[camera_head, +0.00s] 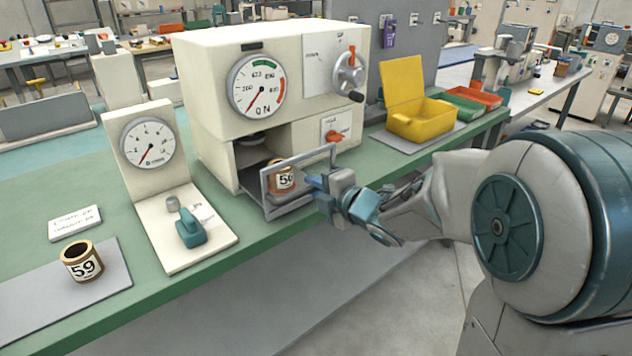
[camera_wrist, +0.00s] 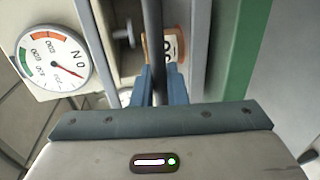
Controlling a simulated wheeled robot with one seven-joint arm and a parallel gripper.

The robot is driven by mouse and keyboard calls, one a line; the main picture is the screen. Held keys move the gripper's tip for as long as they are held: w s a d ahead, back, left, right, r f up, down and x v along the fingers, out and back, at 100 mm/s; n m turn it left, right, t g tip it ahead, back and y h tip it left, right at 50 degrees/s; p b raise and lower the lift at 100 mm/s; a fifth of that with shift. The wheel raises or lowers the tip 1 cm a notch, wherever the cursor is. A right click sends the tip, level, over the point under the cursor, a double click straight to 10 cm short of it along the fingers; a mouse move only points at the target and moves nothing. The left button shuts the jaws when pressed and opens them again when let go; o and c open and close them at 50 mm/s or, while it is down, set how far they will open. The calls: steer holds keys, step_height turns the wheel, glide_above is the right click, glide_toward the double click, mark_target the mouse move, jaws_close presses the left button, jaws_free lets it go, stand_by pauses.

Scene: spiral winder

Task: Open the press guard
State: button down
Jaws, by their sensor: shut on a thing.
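The press (camera_head: 215,115) is a large cream box with a dial and an open front bay. Its guard (camera_head: 299,160) is a grey frame across the front of the bay, standing a little out from the press face at its left side. A cup marked 50 (camera_head: 278,178) shows behind the guard, partly hidden. My gripper (camera_head: 318,186) is at the guard's right part. In the wrist view, my blue fingers (camera_wrist: 160,82) are shut around a dark vertical bar (camera_wrist: 153,35), which looks like the guard's handle. The cup shows partly beyond it (camera_wrist: 170,48).
A gauge stand (camera_head: 150,150) with a teal clamp (camera_head: 189,228) stands left of the press. A cup marked 59 (camera_head: 82,262) sits on a grey mat at far left. An open yellow box (camera_head: 422,119) stands to the right. The floor before the bench is clear.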

steer(key=shift+s, duration=0.1)
steer(key=c, duration=1.6)
jaws_free()
steer(key=shift+o, duration=0.2)
steer(key=p+v, duration=0.1)
steer(key=v, duration=1.2)
steer(key=shift+s+d+p, duration=0.25)
steer(key=shift+p, duration=0.05)
